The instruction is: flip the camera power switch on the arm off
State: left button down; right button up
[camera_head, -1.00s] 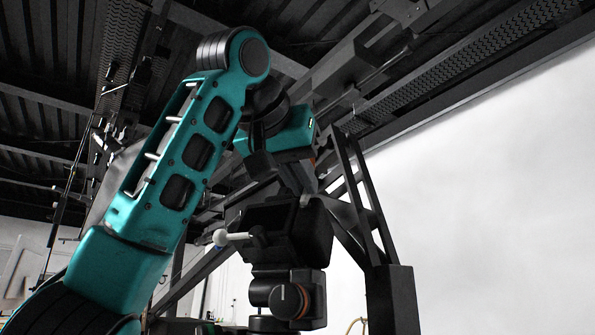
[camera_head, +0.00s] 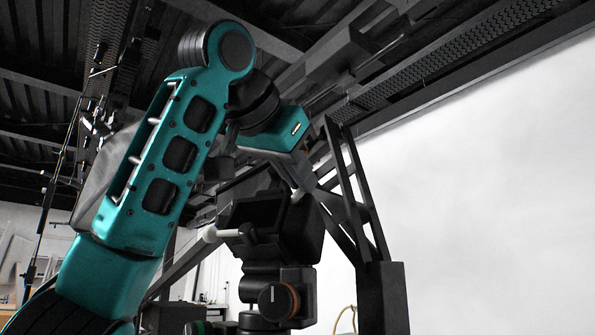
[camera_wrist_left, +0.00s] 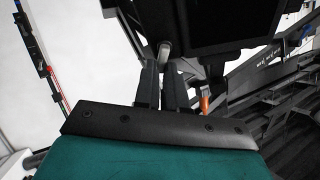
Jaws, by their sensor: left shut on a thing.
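The black camera (camera_head: 286,228) sits at the centre of the head view, with a dark screen facing me. A white lever (camera_head: 216,233) sticks out to its left. My left teal arm reaches over from the left, with its wrist (camera_head: 272,138) just above the camera; its fingers are not clear there. In the left wrist view my left gripper (camera_wrist_left: 163,75) has its fingers close together, shut on a small pale stub (camera_wrist_left: 165,49) beside the camera's dark body (camera_wrist_left: 228,22). I cannot tell whether this stub is the power switch. My right gripper is not in view.
A black mount with an orange-ringed knob (camera_head: 280,299) holds the camera from below. A black truss post (camera_head: 383,298) stands close on the right. Beams (camera_head: 350,60) run overhead. A plain white backdrop (camera_head: 490,200) fills the right side.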

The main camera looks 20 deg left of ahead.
pick_arm(q)
jog(key=c, duration=1.2)
grip_release()
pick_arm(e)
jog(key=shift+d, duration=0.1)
pick_arm(q)
jog(key=shift+s, duration=0.1)
jog(key=b+v, duration=0.2)
jog(key=v, duration=1)
jog(key=shift+s+a, duration=0.15)
jog(key=shift+s, duration=0.2)
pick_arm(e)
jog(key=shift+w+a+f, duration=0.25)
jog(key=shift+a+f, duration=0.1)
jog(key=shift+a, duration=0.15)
pick_arm(q)
jog(key=shift+r, duration=0.1)
